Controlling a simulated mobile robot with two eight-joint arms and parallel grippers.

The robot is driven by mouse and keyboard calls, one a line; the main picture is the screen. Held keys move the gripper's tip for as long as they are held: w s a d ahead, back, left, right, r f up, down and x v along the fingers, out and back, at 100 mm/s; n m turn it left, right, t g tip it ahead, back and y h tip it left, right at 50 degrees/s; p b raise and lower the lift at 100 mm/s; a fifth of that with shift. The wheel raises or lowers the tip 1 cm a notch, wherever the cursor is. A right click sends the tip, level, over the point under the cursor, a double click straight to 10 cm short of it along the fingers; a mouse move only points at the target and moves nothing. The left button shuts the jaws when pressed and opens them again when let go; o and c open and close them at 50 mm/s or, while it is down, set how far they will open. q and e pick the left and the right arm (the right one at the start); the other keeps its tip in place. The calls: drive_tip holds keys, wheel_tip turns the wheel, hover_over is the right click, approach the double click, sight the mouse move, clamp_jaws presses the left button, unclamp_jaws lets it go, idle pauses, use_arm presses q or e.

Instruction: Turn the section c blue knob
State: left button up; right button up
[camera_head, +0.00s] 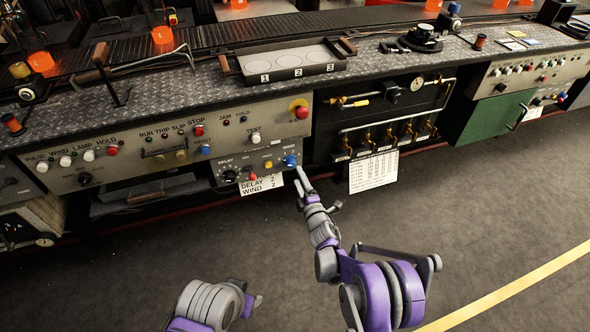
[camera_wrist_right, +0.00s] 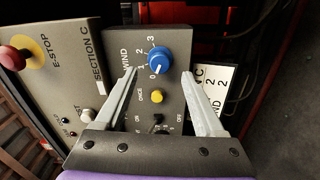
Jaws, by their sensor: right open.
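The blue knob (camera_head: 290,161) sits on the section C panel beside the WIND label. It also shows in the right wrist view (camera_wrist_right: 159,60), with a 0 to 3 scale; its white mark points near 0. My right gripper (camera_head: 299,171) is just in front of the panel at the knob. In the right wrist view its open fingers (camera_wrist_right: 158,72) are on either side below the knob, with nothing between the tips. I cannot tell whether they touch it. My left gripper (camera_head: 252,301) is low in the head view, away from the panel; its jaws are unclear.
A yellow button (camera_wrist_right: 157,96) and a black knob (camera_head: 229,176) are near the blue knob. A card (camera_head: 262,185) reading DELAY 2, WIND 2 hangs below. A red emergency stop (camera_head: 300,112) is above. The floor in front is clear.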

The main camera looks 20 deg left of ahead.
drive_tip(key=shift+v, duration=2.25)
